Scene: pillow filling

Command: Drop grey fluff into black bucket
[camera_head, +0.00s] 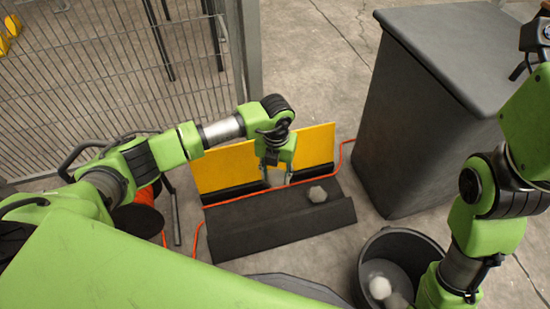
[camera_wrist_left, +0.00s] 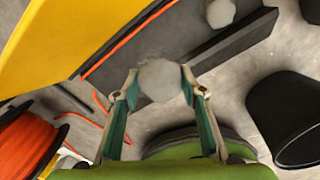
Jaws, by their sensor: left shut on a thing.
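My left gripper (camera_head: 277,180) points down over the dark grey ramp-like block, in front of the yellow panel. In the left wrist view its fingers (camera_wrist_left: 160,84) are shut on a pale grey fluff clump (camera_wrist_left: 161,80).
The dark block (camera_head: 270,228) lies before the yellow panel (camera_head: 225,168), with an orange cable (camera_head: 345,150) around. A large dark grey bin (camera_head: 420,110) stands behind the bucket. A wire fence (camera_head: 110,70) is at the left. Bare floor lies between block and bucket.

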